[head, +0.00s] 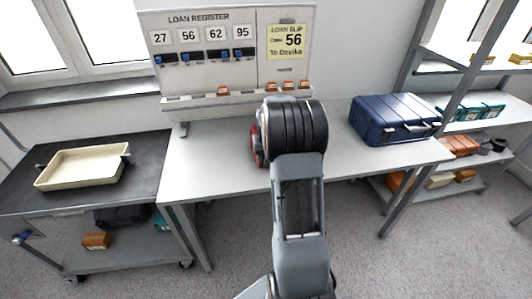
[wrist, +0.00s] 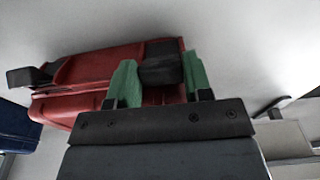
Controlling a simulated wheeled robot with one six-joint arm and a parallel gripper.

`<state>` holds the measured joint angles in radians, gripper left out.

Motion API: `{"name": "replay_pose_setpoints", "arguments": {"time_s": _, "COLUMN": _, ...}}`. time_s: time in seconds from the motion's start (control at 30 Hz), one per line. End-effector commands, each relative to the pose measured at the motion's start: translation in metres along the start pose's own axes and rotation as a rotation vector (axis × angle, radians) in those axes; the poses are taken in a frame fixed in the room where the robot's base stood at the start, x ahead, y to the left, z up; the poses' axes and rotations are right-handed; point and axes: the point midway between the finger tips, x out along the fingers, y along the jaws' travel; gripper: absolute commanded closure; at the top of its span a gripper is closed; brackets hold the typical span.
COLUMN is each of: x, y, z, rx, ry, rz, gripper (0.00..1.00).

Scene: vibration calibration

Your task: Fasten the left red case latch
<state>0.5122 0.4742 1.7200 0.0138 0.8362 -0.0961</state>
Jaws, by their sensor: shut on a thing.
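The red case (wrist: 85,105) lies on the white bench, with my gripper at its front in the wrist view. In the head view only a sliver of the red case (head: 254,147) shows beside my arm. My gripper (wrist: 163,80) has green fingers, one on each side of a dark latch (wrist: 160,62), and is shut on it. This latch is on the case side away from the blue case. The other dark latch (wrist: 30,76) juts out at the left in the wrist view. My arm hides the gripper in the head view.
A blue case (head: 395,118) stands on the bench (head: 215,150) at the right; its edge also shows in the wrist view (wrist: 17,128). A loan register board (head: 210,50) stands behind. A cream tray (head: 82,167) is on the left cart. The bench left of my arm is clear.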

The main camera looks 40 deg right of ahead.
Motion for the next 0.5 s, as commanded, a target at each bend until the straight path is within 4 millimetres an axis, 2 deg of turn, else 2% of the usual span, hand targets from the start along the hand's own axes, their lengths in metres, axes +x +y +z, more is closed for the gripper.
{"name": "replay_pose_setpoints", "arguments": {"time_s": 0.2, "x": -0.0002, "y": -0.0001, "z": -0.0004, "rx": -0.001, "ry": 0.003, "rz": 0.001, "gripper": 0.78}}
{"name": "replay_pose_setpoints", "arguments": {"time_s": 0.23, "x": -0.0002, "y": -0.0001, "z": -0.0004, "rx": -0.001, "ry": 0.003, "rz": 0.001, "gripper": 0.51}}
{"name": "replay_pose_setpoints", "arguments": {"time_s": 0.43, "x": -0.0002, "y": 0.0001, "z": -0.0003, "rx": -0.001, "ry": 0.003, "rz": 0.001, "gripper": 0.32}}
{"name": "replay_pose_setpoints", "arguments": {"time_s": 0.5, "x": -0.0001, "y": 0.0001, "z": -0.0002, "rx": -0.001, "ry": 0.003, "rz": 0.001, "gripper": 0.29}}
